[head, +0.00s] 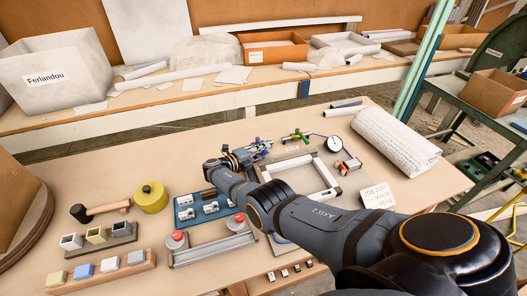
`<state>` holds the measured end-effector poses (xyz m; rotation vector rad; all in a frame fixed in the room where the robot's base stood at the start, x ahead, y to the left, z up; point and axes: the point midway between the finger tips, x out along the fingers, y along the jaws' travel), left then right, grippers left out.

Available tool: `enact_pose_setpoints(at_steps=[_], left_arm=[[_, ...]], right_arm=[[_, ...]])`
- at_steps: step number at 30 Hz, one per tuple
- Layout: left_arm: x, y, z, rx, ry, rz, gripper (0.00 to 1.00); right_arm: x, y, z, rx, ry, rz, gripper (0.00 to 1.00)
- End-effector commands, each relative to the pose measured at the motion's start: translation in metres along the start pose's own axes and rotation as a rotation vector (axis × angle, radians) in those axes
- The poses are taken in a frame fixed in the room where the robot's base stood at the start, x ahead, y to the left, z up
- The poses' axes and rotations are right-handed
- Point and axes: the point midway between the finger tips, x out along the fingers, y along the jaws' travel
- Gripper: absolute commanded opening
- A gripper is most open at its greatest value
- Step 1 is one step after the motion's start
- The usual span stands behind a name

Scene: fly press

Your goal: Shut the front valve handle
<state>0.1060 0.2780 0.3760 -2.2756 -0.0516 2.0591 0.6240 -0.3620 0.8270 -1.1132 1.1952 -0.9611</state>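A pipe fitting with a green valve handle (297,137) lies at the back of the workbench, right of my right gripper. A thin hose runs from it toward a round white gauge (334,143). My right gripper (259,149) reaches in from the lower right and points away toward the back of the bench. Its fingers are small here and close to the left end of the pipework. I cannot tell whether they touch anything or how far apart they are. A second handle, if there is one by the fingers, cannot be made out. My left gripper is out of view.
A red-and-metal clamp (348,163), a white roll (385,143) and a written card (378,196) are further right. A blue tray (187,216), yellow tin (151,197) and mallet (98,209) lie left.

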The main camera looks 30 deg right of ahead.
Motion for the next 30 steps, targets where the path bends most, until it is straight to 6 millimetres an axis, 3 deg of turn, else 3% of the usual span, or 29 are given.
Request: enact_pose_setpoints(at_steps=[2,13,24,30], left_arm=[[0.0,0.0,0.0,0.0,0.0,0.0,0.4],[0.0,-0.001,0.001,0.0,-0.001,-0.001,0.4],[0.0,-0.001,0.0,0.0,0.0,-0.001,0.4],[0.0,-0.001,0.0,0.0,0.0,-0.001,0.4]], right_arm=[[0.0,0.0,0.0,0.0,0.0,-0.001,0.38],[-0.006,0.0,0.0,0.001,-0.001,-0.002,0.38],[-0.089,0.0,0.001,0.0,-0.002,0.001,0.38],[-0.116,0.0,0.0,0.0,0.0,-0.001,0.38]])
